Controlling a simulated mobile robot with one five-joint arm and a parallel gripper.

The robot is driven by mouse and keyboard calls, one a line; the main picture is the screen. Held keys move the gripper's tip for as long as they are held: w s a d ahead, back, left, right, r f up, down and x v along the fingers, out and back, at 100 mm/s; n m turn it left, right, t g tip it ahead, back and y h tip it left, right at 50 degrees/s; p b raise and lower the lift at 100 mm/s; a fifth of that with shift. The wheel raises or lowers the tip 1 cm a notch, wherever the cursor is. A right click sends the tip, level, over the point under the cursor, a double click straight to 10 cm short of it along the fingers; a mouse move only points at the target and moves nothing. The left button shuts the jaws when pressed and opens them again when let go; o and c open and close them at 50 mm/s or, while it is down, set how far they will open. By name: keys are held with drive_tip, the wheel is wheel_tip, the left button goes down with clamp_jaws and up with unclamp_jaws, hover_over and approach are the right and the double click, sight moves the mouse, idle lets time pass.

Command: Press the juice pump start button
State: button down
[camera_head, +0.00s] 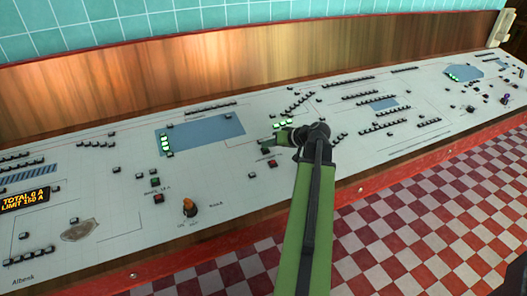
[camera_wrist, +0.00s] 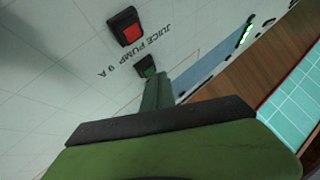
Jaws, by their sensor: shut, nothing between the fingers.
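The "JUICE PUMP 9 A" lettering (camera_wrist: 137,50) is on the white panel in the wrist view. Beside it are a green button (camera_wrist: 146,67) and a red button (camera_wrist: 130,27), each in a dark housing. My green gripper (camera_wrist: 157,82) is shut and empty, its tip right by the green button and partly overlapping its housing. I cannot tell whether it touches. In the head view my gripper (camera_head: 272,143) reaches over the middle of the panel, with the red button (camera_head: 272,162) just below its tip.
The white control panel (camera_head: 110,230) holds many small dark switches. A second green button (camera_head: 155,182) and red button (camera_head: 159,198) lie to the left, near an orange-tipped knob (camera_head: 189,207). A display (camera_head: 25,200) reads "TOTAL 0 A LIMIT 150 A". A wooden backboard (camera_head: 200,70) rises behind.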

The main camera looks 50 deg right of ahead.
drive_tip(key=shift+f+b, duration=0.35)
idle(0.5)
idle(0.3)
drive_tip(key=shift+s+r+p, duration=0.1)
drive_tip(key=shift+r+p, duration=0.7)
drive_tip(key=shift+r, duration=0.1)
drive_tip(key=r+p, duration=0.3)
drive_tip(key=s+r+p, duration=0.1)
drive_tip(key=p, duration=0.1)
drive_tip(key=shift+a+r, duration=0.2)
drive_tip(key=shift+r, duration=0.15)
